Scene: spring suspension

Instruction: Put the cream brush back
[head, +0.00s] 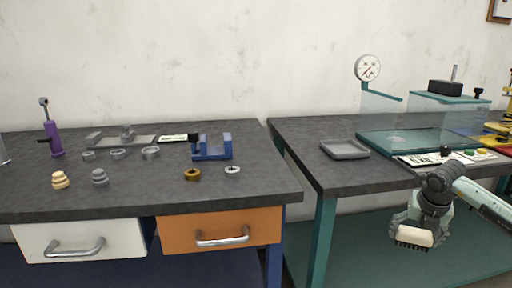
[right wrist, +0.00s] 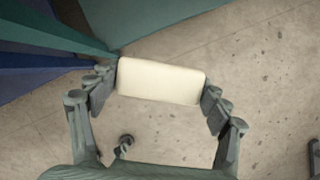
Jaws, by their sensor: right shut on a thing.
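The cream brush (head: 414,235) is a cream block with dark bristles along its lower edge in the head view. My right gripper (head: 420,228) is shut on it and holds it in the air in front of the right-hand bench, below the level of its top. In the right wrist view the cream brush (right wrist: 161,81) lies across between the two fingers of my right gripper (right wrist: 160,88), one at each end, with the floor behind it. My left gripper is not in view.
The dark left bench (head: 240,193) carries a blue vise (head: 211,149), a purple tool (head: 53,140) and several rings. A gap separates it from the right bench (head: 330,183), which holds a grey tray (head: 344,149), a dial gauge (head: 368,68) and a teal-topped stand (head: 448,97).

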